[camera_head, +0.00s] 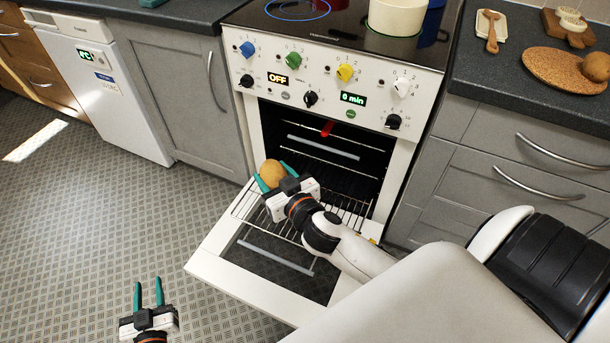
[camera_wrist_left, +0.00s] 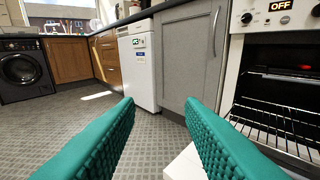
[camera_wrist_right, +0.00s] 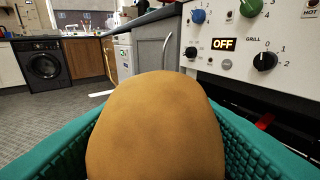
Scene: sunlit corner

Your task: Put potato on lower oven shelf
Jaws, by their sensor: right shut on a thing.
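The brown potato (camera_head: 272,172) is held between the teal fingers of my right gripper (camera_head: 273,178), above the outer part of a wire oven shelf (camera_head: 350,209). It fills the middle of the right wrist view (camera_wrist_right: 155,130), with a finger on each side. The white oven (camera_head: 408,150) has its door (camera_head: 215,262) folded down. The wire shelf reaches out over the door; my right gripper and arm hide part of it. The oven's inside is dark. My left gripper (camera_head: 148,292) is open and empty, low above the floor left of the door.
A cream pot (camera_head: 397,16) stands on the hob. The right counter holds a round cork mat (camera_head: 560,68) with a brown round item (camera_head: 597,67), and a wooden board. Grey cabinets flank the oven. The floor (camera_head: 90,215) at left is clear.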

